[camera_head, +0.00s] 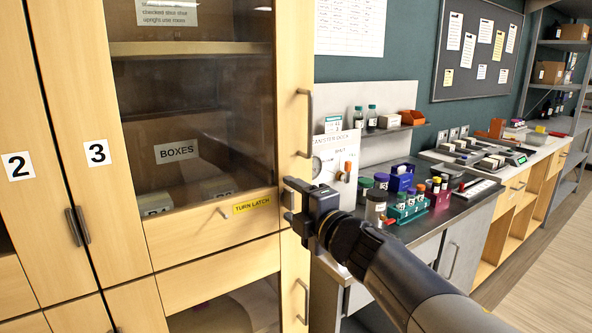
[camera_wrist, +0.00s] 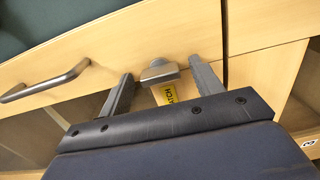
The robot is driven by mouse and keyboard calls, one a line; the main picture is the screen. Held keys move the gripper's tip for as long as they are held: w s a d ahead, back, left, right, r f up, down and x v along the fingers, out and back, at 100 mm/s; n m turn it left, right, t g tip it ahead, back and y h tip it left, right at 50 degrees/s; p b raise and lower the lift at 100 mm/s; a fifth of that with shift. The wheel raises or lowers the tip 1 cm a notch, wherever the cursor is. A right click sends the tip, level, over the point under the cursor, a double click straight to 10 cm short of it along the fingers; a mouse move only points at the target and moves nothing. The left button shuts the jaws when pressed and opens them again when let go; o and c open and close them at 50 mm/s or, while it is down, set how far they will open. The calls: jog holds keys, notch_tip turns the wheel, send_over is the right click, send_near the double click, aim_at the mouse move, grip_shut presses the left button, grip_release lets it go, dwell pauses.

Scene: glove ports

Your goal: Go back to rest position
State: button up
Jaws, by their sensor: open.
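My gripper (camera_head: 290,204) is at the right edge of the glass-fronted cabinet door, just right of the yellow TURN LATCH label (camera_head: 252,205). In the wrist view its two fingers are apart, with nothing held between them. A grey latch knob (camera_wrist: 159,71) shows between and just beyond the fingertips; I cannot tell whether a finger touches it. The label (camera_wrist: 167,93) is partly hidden by the gripper. In the head view the gripper seems to hide the knob. The cabinet door (camera_head: 190,235) looks closed.
A door handle (camera_head: 305,123) stands out above my gripper, and a lower handle (camera_head: 302,300) is below it. To the right, a counter (camera_head: 420,232) holds a teal vial rack (camera_head: 408,214), jars and a gauge panel (camera_head: 335,160). Open floor (camera_head: 560,250) lies at far right.

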jog(key=p+v, duration=0.1)
jog(key=v, duration=1)
jog(key=b+x, duration=0.1)
jog(key=x, duration=1)
jog(key=shift+w+a+f, duration=0.1)
jog(key=shift+w+a, duration=0.1)
jog(key=m+p, duration=0.2)
jog(key=shift+s+d+r+m, duration=0.15)
jog(key=shift+d+r+m, duration=0.05)
jog(key=shift+r+m, duration=0.15)
jog(key=m+p, duration=0.5)
jog(key=m, duration=0.2)
jog(key=m+p, duration=0.4)
jog(key=shift+p, duration=0.4)
jog(key=m+p, duration=0.4)
jog(key=shift+f, duration=0.1)
jog(key=shift+p, duration=0.35)
jog(key=shift+s+d+f, duration=0.2)
jog(key=shift+s, duration=0.05)
jog(key=shift+s+d, duration=0.15)
jog(key=shift+s, duration=0.1)
